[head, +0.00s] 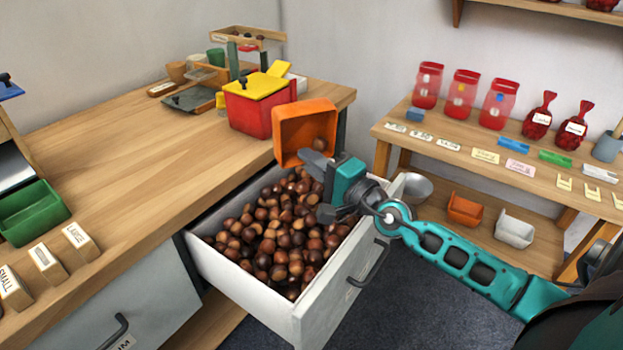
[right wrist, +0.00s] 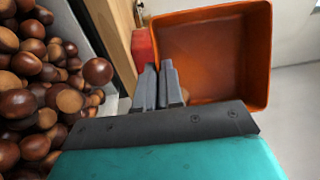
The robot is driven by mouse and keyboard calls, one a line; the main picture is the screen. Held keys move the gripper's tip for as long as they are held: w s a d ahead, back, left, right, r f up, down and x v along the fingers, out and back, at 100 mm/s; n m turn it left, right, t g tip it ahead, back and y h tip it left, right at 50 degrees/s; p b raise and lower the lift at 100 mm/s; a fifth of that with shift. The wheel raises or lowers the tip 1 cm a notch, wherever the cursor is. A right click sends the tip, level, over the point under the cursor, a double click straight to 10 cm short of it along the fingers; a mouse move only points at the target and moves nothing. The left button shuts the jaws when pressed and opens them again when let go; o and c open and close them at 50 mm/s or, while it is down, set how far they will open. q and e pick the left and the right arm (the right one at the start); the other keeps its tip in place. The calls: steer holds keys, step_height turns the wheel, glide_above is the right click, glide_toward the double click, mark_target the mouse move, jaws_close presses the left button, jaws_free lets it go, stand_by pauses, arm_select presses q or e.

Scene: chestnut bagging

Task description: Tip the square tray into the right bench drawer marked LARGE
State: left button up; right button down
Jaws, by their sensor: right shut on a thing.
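The orange square tray (head: 291,120) is tipped steeply on its side above the far end of the open bench drawer (head: 323,312). My right gripper (head: 316,163) is shut on the tray's lower wall. The drawer holds a heap of brown chestnuts (head: 275,243). A small brownish patch shows low inside the tray in the head view; in the right wrist view the visible inside of the tray (right wrist: 215,55) looks bare. That view also shows my gripper fingers (right wrist: 160,88) at the tray's edge, with chestnuts (right wrist: 35,95) to the left. The drawer's marking is not readable. My left gripper is not in view.
A red box with a yellow lid (head: 262,105) stands on the bench just left of the tray. A closed grey drawer (head: 125,295) is at the lower left. A side table (head: 480,130) with red bags and jars stands at the right.

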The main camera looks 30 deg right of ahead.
steer(key=shift+f+b, duration=0.4)
steer(key=shift+b, duration=0.3)
steer(key=shift+r+t+y, duration=0.3)
steer(key=shift+w+r+n, duration=0.15)
steer(key=shift+n, duration=0.15)
steer(key=shift+t, duration=0.7)
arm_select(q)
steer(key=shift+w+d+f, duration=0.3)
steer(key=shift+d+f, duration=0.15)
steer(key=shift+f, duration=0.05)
arm_select(e)
steer(key=shift+n, duration=0.3)
steer(key=shift+y, duration=0.4)
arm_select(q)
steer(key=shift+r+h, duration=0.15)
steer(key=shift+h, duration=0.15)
